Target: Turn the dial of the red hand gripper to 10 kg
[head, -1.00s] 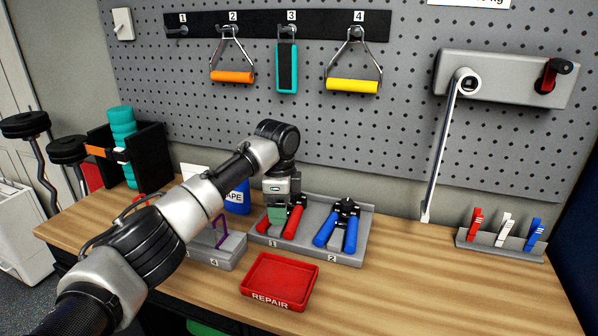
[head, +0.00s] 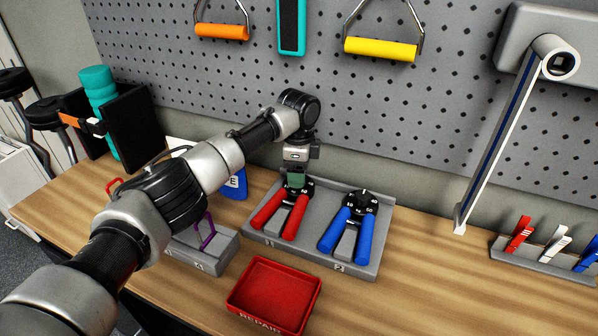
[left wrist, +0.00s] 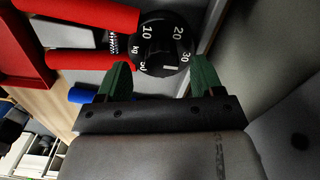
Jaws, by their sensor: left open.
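The red hand gripper (head: 282,214) lies in slot 1 of the grey tray (head: 255,236), its two red handles pointing to the front. In the left wrist view, its black dial (left wrist: 164,45) shows the numbers 10, 20 and 30 around it, "kg" beside the 10, and a white mark near the edge closest to my gripper. My left gripper (head: 297,181) points down over the dial end. In the left wrist view its green fingertips (left wrist: 160,78) are open, one at each side of the dial's near edge, with nothing clearly held. My right gripper is in no view.
A blue hand gripper (head: 349,228) lies in slot 2, just right. The red REPAIR tray (head: 232,298) sits in front, and a grey holder (head: 215,258) with a purple item stands at left. The pegboard (head: 330,100) rises behind.

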